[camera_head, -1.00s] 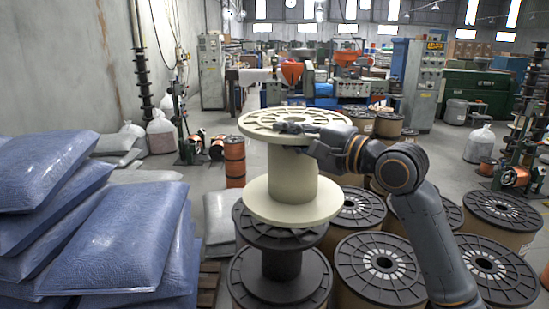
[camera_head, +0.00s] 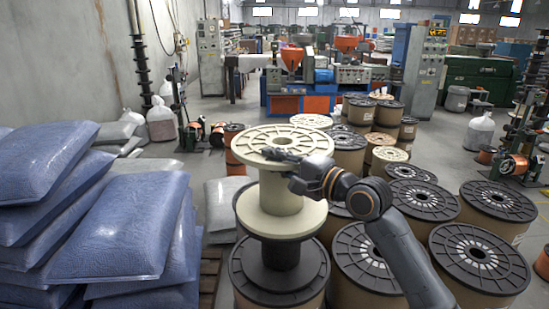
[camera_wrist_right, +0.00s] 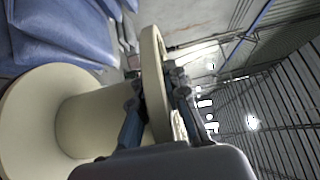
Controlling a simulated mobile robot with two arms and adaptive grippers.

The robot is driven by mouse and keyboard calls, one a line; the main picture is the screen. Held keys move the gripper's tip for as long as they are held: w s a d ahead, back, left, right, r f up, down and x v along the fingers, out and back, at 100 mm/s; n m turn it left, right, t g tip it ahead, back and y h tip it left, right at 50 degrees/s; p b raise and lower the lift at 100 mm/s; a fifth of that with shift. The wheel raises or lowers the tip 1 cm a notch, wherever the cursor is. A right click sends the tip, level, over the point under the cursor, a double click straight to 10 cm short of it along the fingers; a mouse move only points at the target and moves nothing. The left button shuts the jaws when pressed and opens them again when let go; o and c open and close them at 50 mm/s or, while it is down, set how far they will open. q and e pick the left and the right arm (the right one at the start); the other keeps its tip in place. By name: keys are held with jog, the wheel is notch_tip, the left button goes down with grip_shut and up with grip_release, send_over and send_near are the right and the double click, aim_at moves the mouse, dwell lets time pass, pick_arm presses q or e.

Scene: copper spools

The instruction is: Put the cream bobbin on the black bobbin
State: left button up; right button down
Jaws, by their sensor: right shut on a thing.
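The cream bobbin (camera_head: 282,198) stands upright at the centre of the head view, directly above the black bobbin (camera_head: 278,272). Its lower flange overlaps the black bobbin's top flange in the picture; whether they touch is hard to tell. My right gripper (camera_head: 285,156) is shut on the cream bobbin's upper flange, coming from the right. In the right wrist view the gripper (camera_wrist_right: 155,98) has one finger on each side of that flange, and the cream bobbin (camera_wrist_right: 85,125) appears sideways. The black bobbin's top is mostly hidden. My left gripper is not in view.
Blue sacks (camera_head: 125,225) are piled at the left, close to the bobbins. Large spools with black tops (camera_head: 370,255) crowd the right side and stand behind my right arm. Orange and blue machinery (camera_head: 300,90) stands at the back. Grey floor is open on the far right.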

aim_at(295, 168)
jog(key=c, duration=1.4)
grip_release()
jog(key=shift+o, duration=0.2)
jog(key=shift+s, duration=0.1)
jog(key=b+v, duration=0.3)
jog(key=v, duration=0.8)
jog(key=shift+f+b, duration=0.1)
jog(key=shift+b, duration=0.25)
jog(key=shift+s+d, duration=0.3)
jog(key=shift+d, duration=0.05)
